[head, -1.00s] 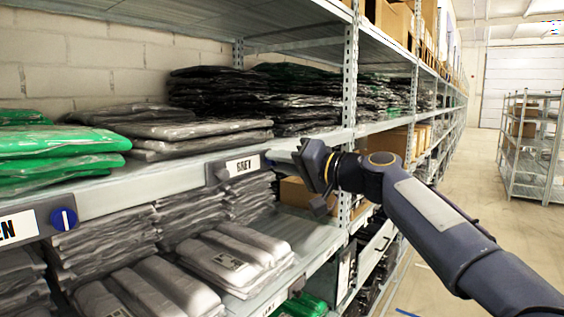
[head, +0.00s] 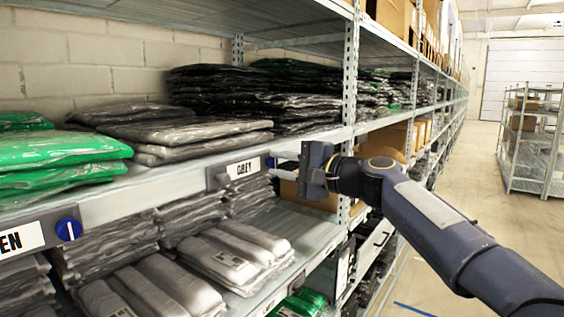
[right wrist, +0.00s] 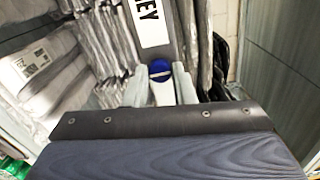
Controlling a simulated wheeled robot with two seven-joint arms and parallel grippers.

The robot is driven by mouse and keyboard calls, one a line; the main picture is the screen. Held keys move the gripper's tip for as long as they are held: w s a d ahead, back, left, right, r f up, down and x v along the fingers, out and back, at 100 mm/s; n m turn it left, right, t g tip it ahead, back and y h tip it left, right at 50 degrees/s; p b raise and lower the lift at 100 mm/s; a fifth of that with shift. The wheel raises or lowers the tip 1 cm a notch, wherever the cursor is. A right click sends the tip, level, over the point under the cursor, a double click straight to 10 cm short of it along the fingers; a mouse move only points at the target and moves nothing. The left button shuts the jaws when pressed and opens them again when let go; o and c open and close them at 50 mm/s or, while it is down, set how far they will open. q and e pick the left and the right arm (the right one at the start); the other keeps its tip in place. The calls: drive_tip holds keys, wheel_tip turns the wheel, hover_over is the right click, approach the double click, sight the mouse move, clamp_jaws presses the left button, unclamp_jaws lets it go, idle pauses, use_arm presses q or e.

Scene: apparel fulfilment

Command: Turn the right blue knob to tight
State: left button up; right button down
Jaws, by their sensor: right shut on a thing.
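The right blue knob (head: 271,161) sits at the right end of the GREY label holder (head: 218,177) on the shelf's front edge. My right gripper (head: 282,161) is at this knob, its body upright in the head view and hiding part of the holder's end. In the right wrist view the blue knob (right wrist: 159,69) shows between the two grey fingertips (right wrist: 161,88), which are shut on it. A pale mark on the knob runs roughly across that picture, partly hidden. My left gripper is not in view.
Another blue knob (head: 69,229) sits beside the green-side label (head: 22,240) at left. Bagged grey garments (head: 190,131) and green ones (head: 55,155) lie on the shelf above. A perforated upright (head: 350,75) stands behind my gripper.

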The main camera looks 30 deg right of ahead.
drive_tip(key=shift+m, duration=0.4)
drive_tip(key=c, duration=1.2)
unclamp_jaws()
drive_tip(key=b+v, duration=0.1)
drive_tip(key=v, duration=0.7)
drive_tip(key=shift+w, duration=0.1)
